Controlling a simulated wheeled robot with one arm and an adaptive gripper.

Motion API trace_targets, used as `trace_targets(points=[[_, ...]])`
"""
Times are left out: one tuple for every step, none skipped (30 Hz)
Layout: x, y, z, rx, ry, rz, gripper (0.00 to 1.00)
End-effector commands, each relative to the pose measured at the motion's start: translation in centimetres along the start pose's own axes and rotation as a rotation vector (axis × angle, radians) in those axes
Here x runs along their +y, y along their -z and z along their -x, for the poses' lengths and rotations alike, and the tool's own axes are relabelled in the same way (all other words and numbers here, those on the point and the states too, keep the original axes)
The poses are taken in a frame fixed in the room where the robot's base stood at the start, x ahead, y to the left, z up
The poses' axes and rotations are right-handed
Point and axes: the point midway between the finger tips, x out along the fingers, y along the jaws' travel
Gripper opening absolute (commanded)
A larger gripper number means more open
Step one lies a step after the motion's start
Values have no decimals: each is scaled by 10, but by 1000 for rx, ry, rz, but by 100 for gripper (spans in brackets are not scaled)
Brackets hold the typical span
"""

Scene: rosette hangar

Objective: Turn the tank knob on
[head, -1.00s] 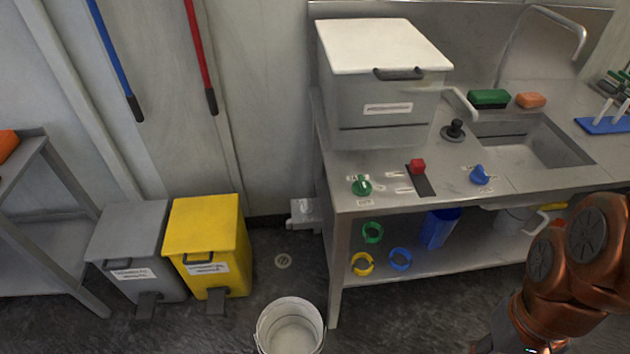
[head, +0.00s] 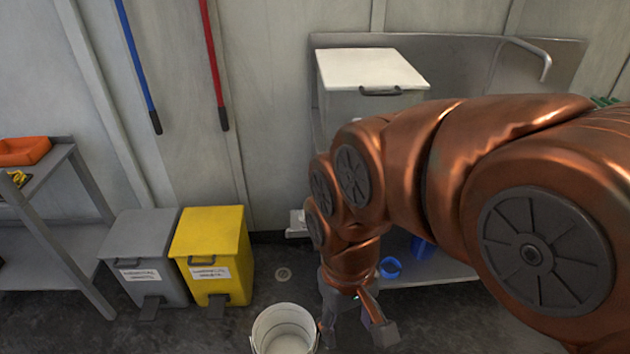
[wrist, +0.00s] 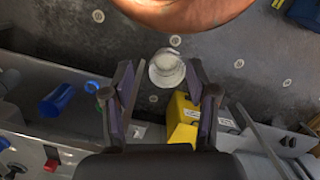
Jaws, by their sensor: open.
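The tank (head: 365,100), a grey box with a white lid, stands on the steel bench. The bench-top controls, including a green knob seen earlier, are hidden behind my arm in the head view. In the wrist view, a blue knob (wrist: 5,143) and a red control (wrist: 51,156) show on the bench at lower left; I cannot make out the green knob there. My gripper (wrist: 161,75) is open and empty, fingers apart, facing the floor. In the head view, my gripper (head: 355,322) hangs left of the bench's front, beside the bucket.
A white bucket (head: 284,330) stands on the floor close to my gripper. A yellow bin (head: 210,250) and a grey bin (head: 146,258) stand left. A blue container (wrist: 57,99) sits on the bench's lower shelf. A side table (head: 60,250) is at far left.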

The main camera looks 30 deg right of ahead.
Motion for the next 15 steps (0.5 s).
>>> trace_targets(points=[[1,8,4,2,1,-32,67],[3,14,7,6,3,-61,70],[5,24,12,11,5,-104,74],[7,31,15,11,6,-139,77],[8,39,18,11,8,-177,77],[11,51,24,16,10,-231,77],[13,60,29,21,12,-273,77],[16,69,32,22,14,-315,77],[19,82,36,25,17,-371,77],[22,91,41,31,20,-413,77],[25,100,44,34,22,-454,77],[29,112,48,35,24,-509,77],[32,122,51,40,27,-551,77],[36,131,54,45,30,-592,77],[41,142,57,46,33,-647,77]])
